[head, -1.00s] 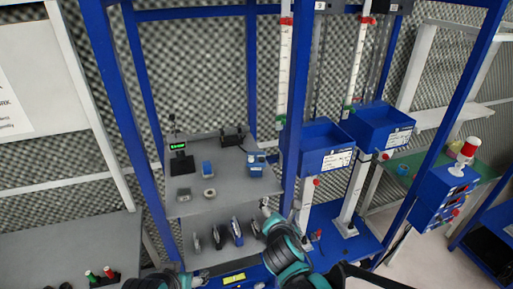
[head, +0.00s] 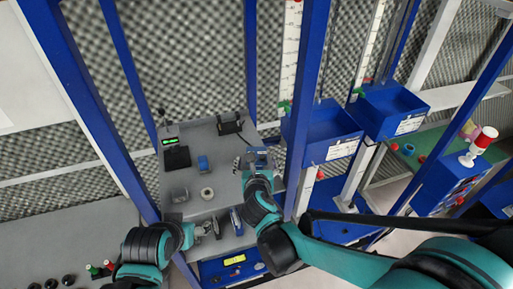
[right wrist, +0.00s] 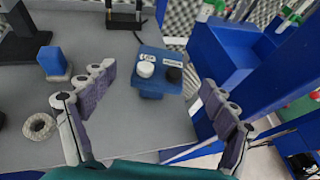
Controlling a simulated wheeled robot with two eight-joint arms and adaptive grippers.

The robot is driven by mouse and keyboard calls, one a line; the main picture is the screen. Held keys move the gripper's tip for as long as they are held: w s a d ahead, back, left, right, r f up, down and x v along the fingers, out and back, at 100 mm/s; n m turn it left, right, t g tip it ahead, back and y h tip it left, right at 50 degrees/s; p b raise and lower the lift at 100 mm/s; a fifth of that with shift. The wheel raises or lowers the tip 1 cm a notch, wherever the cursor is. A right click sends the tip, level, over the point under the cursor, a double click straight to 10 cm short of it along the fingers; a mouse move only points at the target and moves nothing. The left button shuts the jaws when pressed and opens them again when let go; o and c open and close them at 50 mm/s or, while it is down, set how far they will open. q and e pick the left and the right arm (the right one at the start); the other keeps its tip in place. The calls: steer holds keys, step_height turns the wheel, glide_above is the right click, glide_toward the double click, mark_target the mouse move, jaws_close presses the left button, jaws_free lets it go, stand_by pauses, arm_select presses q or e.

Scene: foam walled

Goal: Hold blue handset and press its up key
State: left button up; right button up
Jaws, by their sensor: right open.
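A small blue box (head: 259,157), which appears to be the blue handset, sits at the right front of the grey shelf. In the right wrist view the box (right wrist: 150,53) has a white round key, a black round key and small labels too blurred to read. My right gripper (right wrist: 158,82) is open, with one finger on either side of the box and gaps between; it also shows over the box in the head view (head: 254,168). My left gripper (head: 204,229) is at the lower shelf, near several upright slim items (head: 236,221); its jaws are unclear.
On the grey shelf (head: 225,190) stand a green-lit display (head: 175,153), a blue block (head: 203,163), a ring-shaped roll (head: 207,193) and a black device (head: 229,123). A blue post (head: 308,110) rises close to the right of the box. Blue bins (head: 325,130) hang beyond it.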

mark_target(256, 152)
steer(key=shift+w, duration=0.4)
steer(key=shift+w+f, duration=0.15)
steer(key=shift+w, duration=0.15)
steer(key=x, duration=0.6)
steer(key=shift+w+f+p, duration=0.1)
steer(key=shift+w+p, duration=0.15)
steer(key=shift+p, duration=0.05)
arm_select(q)
steer(key=shift+r, duration=0.35)
arm_select(e)
steer(key=shift+s, duration=0.15)
steer(key=shift+c, duration=0.3)
steer(key=c, duration=1.4)
arm_select(q)
jaws_close()
arm_select(e)
steer(key=shift+o, duration=0.2)
